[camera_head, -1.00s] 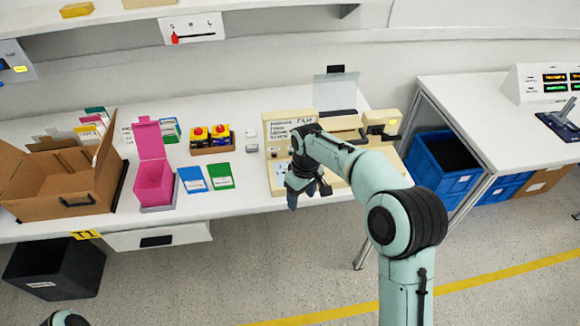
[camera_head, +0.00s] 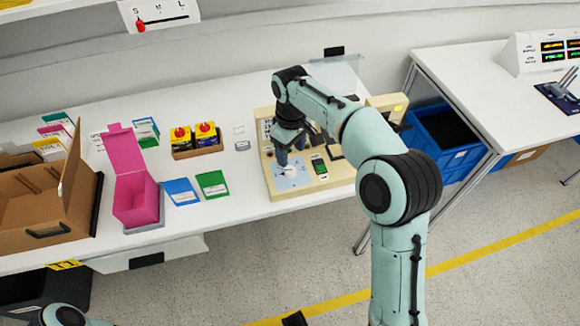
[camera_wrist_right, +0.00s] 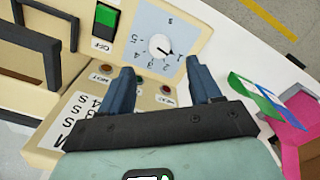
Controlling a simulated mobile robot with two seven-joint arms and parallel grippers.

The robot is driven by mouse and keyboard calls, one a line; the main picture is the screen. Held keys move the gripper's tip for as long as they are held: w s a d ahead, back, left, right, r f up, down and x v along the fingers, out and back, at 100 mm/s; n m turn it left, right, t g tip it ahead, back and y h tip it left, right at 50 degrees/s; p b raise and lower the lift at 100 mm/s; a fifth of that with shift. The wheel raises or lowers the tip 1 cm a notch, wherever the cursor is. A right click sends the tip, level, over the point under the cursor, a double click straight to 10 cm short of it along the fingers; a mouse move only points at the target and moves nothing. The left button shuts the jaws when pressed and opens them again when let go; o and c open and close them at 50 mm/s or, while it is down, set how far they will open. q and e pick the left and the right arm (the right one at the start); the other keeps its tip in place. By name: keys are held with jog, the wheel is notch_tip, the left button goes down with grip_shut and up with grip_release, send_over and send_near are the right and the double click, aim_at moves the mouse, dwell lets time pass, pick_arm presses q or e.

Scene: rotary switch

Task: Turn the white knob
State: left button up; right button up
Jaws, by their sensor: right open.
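The white knob (camera_wrist_right: 160,45) sits on a light blue dial plate with numbers in the right wrist view, its pointer toward the 1. In the head view the knob (camera_head: 290,171) is small, at the front left of the beige machine (camera_head: 335,180). My right gripper (camera_head: 291,158) is above the machine, just behind the knob, pointing down. In the right wrist view my right gripper (camera_wrist_right: 162,75) is open, with its two blue fingers apart and nothing between them. The knob lies beyond the fingertips, apart from them.
A green switch (camera_wrist_right: 106,17) marked OFF is beside the dial plate. A pink box (camera_head: 135,200), blue and green cards, and a tray of yellow boxes (camera_head: 197,150) stand left of the machine.

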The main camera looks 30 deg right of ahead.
aim_at(291, 170)
notch_tip(291, 170, down, 8)
jog(key=shift+w+r+b, duration=0.1)
jog(key=shift+r+b, duration=0.05)
jog(key=shift+b, duration=0.35)
jog(key=c, duration=1)
